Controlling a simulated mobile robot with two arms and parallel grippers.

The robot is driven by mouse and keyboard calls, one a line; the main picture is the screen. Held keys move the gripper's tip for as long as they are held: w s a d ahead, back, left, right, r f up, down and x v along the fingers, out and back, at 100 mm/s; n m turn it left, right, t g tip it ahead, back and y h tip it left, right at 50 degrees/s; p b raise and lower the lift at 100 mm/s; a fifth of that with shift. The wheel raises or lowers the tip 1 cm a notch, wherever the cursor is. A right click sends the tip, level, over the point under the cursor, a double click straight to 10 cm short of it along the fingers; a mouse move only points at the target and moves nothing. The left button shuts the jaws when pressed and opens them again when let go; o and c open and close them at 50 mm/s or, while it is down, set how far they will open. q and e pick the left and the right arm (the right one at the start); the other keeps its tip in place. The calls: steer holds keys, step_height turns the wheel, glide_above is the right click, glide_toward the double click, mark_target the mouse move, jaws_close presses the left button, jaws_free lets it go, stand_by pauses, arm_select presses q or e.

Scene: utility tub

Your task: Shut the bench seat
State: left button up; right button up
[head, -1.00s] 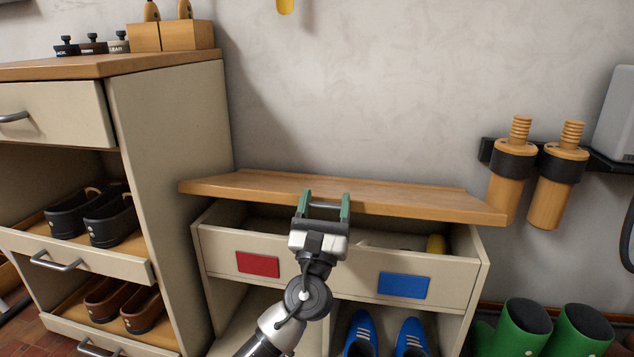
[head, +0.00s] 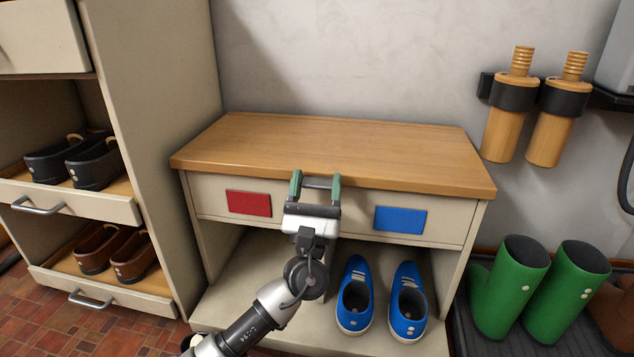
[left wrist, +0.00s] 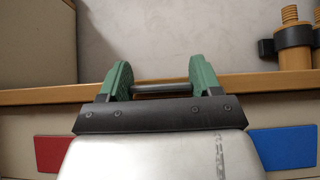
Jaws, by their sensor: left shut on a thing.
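The bench seat (head: 350,145) is a wooden lid in the middle of the head view. It lies down flat over the cream bench box (head: 307,209), and no gap shows along its front edge. My left gripper (head: 316,183) is at the middle of that front edge. Its green fingers are shut on a dark bar, which looks like the seat's handle (head: 320,186). The bar also shows between the fingers in the left wrist view (left wrist: 162,88). How the bar joins the seat is hidden. My right gripper is in neither view.
Blue shoes (head: 382,298) stand in the open space under the box. A tall shoe cabinet (head: 165,130) stands close on the left. Green boots (head: 540,290) stand on the right, below wooden-handled tools (head: 530,110) on the wall. The seat top is clear.

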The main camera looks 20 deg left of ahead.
arm_select(q)
steer(key=shift+w+f+h, duration=0.2)
steer(key=shift+f+h, duration=0.1)
steer(key=shift+f, duration=0.45)
steer(key=o, duration=1.3)
steer(key=shift+a+r, duration=0.1)
steer(key=p+v, duration=0.1)
steer(key=v, duration=0.2)
steer(key=p+v, duration=0.1)
steer(key=v, duration=0.3)
steer(key=p+v, duration=0.1)
steer(key=v, duration=0.3)
steer(key=shift+s+d+r, duration=0.15)
steer(key=shift+d+r, duration=0.05)
steer(key=shift+d, duration=0.1)
steer(key=shift+r+p, duration=0.1)
steer(key=shift+p, duration=0.25)
